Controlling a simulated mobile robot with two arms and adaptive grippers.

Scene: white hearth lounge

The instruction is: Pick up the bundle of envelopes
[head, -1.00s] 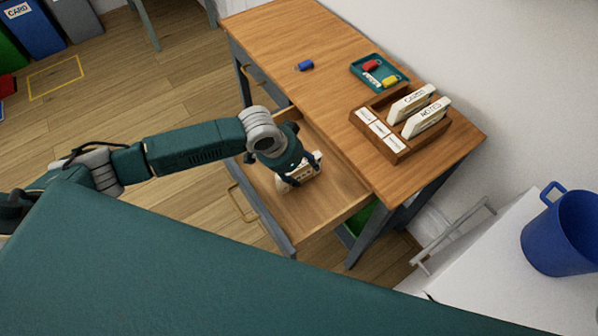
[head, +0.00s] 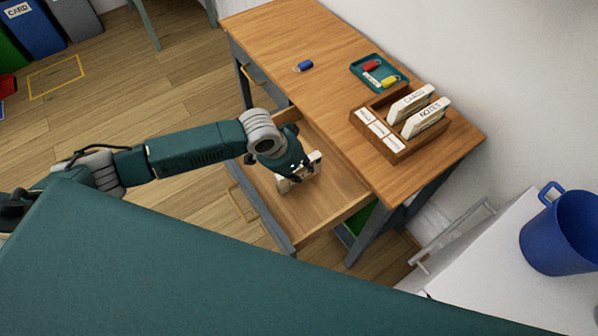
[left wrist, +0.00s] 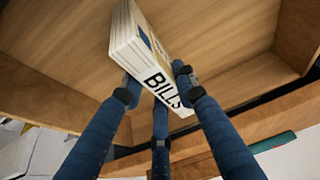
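The bundle of envelopes (left wrist: 140,48) is a thick cream block with "BILLS" on its face, seen in the left wrist view. In the head view the bundle (head: 284,186) is in the open drawer (head: 325,205), partly hidden by my left gripper (head: 299,170). In the left wrist view the fingers of my left gripper (left wrist: 158,84) press on the bundle from both sides, with a third finger below it. The bundle is tilted in the grasp. I cannot tell whether it is clear of the drawer floor. My right gripper is not in view.
On the wooden desk (head: 290,40) stand a sorter (head: 398,157) with "CARDS" and "NOTES" bundles, a teal tray (head: 357,72) with small items, and a blue object (head: 305,65). A blue mug-like bin (head: 560,235) is at right. The rest of the drawer is bare.

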